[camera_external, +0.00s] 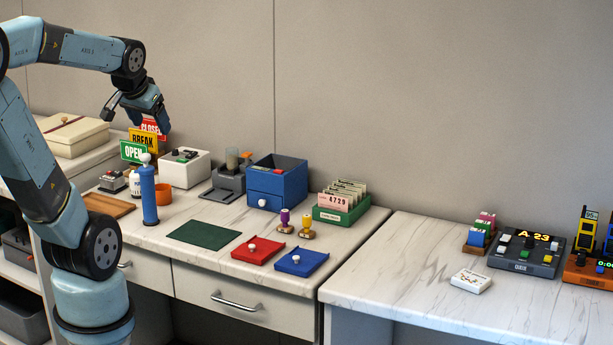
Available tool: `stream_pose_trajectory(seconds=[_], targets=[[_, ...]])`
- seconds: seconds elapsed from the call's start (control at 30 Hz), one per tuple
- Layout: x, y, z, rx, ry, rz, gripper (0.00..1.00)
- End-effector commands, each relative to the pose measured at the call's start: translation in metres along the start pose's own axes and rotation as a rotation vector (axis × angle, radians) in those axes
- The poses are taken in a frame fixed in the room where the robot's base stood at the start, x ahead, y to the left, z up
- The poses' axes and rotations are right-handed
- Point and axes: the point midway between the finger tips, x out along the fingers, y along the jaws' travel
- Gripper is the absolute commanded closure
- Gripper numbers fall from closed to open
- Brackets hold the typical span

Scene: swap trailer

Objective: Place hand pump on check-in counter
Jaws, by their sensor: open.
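The hand pump appears to be the blue upright cylinder (148,195) with a pale knob on top, standing on the left marble-topped counter (207,240), near its left front part. My gripper (137,116) is open and empty, high above the back left of that counter, over the upright signs and above the pump. A second marble-topped counter (400,280) stands to the right, with a narrow gap between them. I cannot tell which of the two is the check-in counter.
Signs reading OPEN (133,151) and BREAK (143,139) stand behind the pump. A wooden tray (108,205) and an orange cup (163,194) flank it. A green mat (205,234) lies bare to its right. The right counter's front left is clear.

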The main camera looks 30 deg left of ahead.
Motion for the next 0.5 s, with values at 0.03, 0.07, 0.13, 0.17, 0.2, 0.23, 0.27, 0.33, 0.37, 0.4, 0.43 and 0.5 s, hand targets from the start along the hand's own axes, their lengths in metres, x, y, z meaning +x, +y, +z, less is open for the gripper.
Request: stream_pose_trajectory(seconds=[0.03, 0.07, 0.13, 0.17, 0.2, 0.23, 0.27, 0.33, 0.37, 0.4, 0.43, 0.5], targets=[[-0.014, 0.009, 0.008, -0.004, -0.008, 0.026, 0.26], [-0.02, 0.014, 0.014, -0.007, -0.019, 0.039, 0.26], [-0.034, 0.023, 0.025, -0.013, -0.04, 0.069, 0.26], [-0.038, 0.026, 0.029, -0.015, -0.049, 0.08, 0.26], [-0.043, 0.03, 0.035, -0.017, -0.059, 0.094, 0.26], [-0.047, 0.032, 0.038, -0.018, -0.065, 0.102, 0.26], [-0.049, 0.034, 0.041, -0.019, -0.071, 0.108, 0.26], [-0.054, 0.037, 0.045, -0.021, -0.08, 0.12, 0.28], [-0.055, 0.037, 0.046, -0.021, -0.083, 0.123, 0.28], [-0.055, 0.038, 0.047, -0.022, -0.085, 0.125, 0.28], [-0.056, 0.038, 0.047, -0.022, -0.085, 0.126, 0.28], [-0.056, 0.038, 0.047, -0.022, -0.086, 0.126, 0.28]])
